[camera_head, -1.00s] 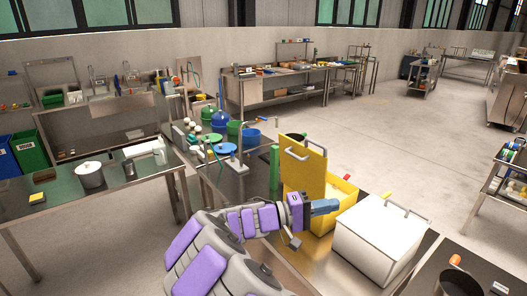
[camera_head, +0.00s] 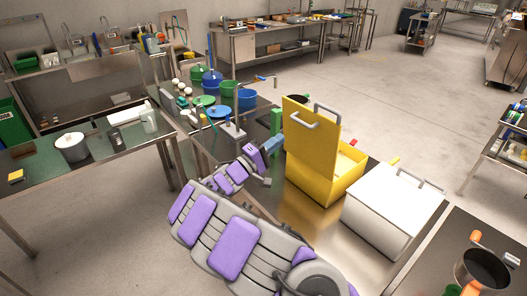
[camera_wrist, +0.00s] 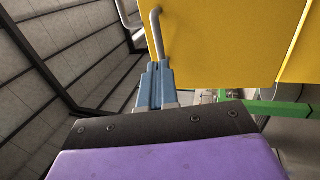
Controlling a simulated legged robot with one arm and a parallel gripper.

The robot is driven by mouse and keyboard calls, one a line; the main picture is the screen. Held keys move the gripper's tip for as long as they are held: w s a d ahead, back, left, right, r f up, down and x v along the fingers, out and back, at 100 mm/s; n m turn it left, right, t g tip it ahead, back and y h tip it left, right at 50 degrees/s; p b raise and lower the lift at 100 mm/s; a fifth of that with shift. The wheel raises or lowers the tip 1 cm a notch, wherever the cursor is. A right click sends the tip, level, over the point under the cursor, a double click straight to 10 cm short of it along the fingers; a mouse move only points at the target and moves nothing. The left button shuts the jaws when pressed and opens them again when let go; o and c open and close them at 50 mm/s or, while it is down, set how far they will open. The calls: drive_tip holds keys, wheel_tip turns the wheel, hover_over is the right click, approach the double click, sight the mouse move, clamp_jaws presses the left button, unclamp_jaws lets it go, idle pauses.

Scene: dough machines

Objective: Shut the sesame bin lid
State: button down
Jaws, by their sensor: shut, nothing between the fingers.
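The yellow sesame bin (camera_head: 326,186) stands on the steel table. Its yellow lid (camera_head: 311,142) is raised upright, with a grey bar handle (camera_head: 303,121) near its top edge. My gripper (camera_head: 277,141) is shut and empty, just left of the raised lid in the head view. In the wrist view my gripper's blue fingers (camera_wrist: 154,85) point up at the yellow lid (camera_wrist: 230,40), and the grey handle (camera_wrist: 158,35) is just beyond the fingertips. I cannot tell whether they touch the lid. The inside of the bin is mostly hidden behind the lid.
A white bin (camera_head: 389,211) with a closed lid stands to the right. A green upright object (camera_head: 276,120) is behind my gripper. Blue and green tubs (camera_head: 218,113) stand farther back. A dark pot (camera_head: 481,269) is at the lower right. The floor beyond is open.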

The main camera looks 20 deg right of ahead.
drive_tip(key=b+x, duration=0.1)
drive_tip(key=x, duration=0.5)
drive_tip(key=shift+d+r, duration=0.2)
drive_tip(key=shift+d, duration=0.15)
drive_tip(key=shift+d, duration=0.2)
